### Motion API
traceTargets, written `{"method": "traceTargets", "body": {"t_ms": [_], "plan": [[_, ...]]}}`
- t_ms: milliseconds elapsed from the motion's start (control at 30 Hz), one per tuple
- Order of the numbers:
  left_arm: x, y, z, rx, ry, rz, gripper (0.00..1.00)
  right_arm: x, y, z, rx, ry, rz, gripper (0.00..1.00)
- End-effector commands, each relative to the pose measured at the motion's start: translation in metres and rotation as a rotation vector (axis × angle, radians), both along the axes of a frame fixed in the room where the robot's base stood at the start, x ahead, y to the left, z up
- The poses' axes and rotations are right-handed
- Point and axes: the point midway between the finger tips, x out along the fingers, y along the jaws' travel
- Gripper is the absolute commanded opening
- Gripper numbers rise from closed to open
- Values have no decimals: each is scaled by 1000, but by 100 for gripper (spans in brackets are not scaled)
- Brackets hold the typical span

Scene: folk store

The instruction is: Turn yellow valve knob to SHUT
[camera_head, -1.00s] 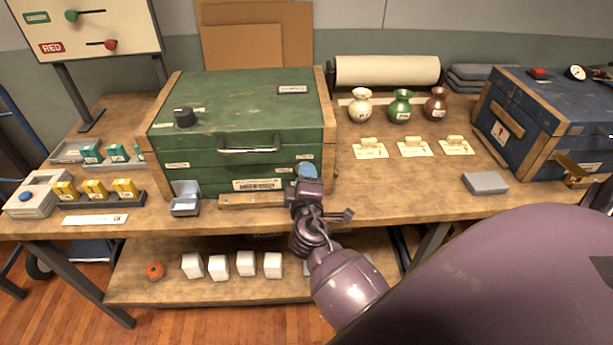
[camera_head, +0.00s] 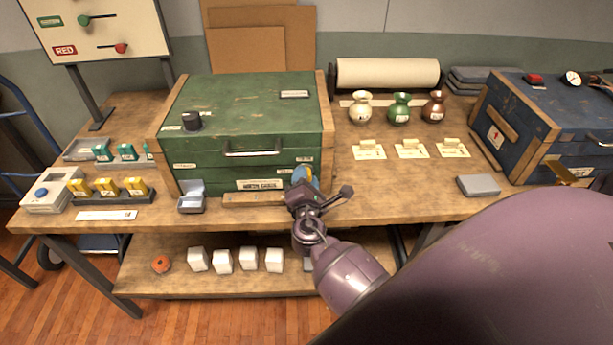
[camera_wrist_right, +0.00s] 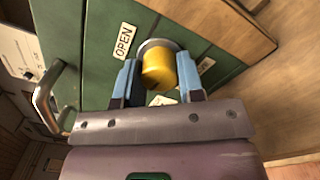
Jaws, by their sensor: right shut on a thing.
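The yellow valve knob (camera_wrist_right: 158,70) sits on the green front of a wooden-edged chest (camera_head: 245,165), at its lower right corner. The light-blue fingers of my right gripper (camera_wrist_right: 158,62) are on both sides of the knob and shut on it. An OPEN label (camera_wrist_right: 123,41) is at the knob's upper left in the right wrist view. Another label, too small to read, is to its right, and one below it is partly hidden. In the head view my right gripper (camera_head: 304,180) mostly hides the knob. My left gripper is in neither view.
A metal handle (camera_head: 252,149) sticks out of the chest front, left of the knob. A small open grey box (camera_head: 191,204) stands in front of the chest. Vases and cards are to the right, with a grey block (camera_head: 478,186) and a blue chest (camera_head: 545,120).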

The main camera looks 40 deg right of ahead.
Motion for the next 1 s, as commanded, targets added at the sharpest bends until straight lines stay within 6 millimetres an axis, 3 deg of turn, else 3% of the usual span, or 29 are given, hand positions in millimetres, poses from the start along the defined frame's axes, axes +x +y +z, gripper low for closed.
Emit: {"method": "traceTargets", "body": {"t_ms": [300,833,867,1000], "plan": [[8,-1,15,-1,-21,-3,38,0,0,0,-98,67,2,12],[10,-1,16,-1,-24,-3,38,0,0,-1,-117,81,0,12],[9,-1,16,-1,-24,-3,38,0,0,-1,-117,81,0,37],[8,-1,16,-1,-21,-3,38,0,0,-1,-117,79,1,58]]}}
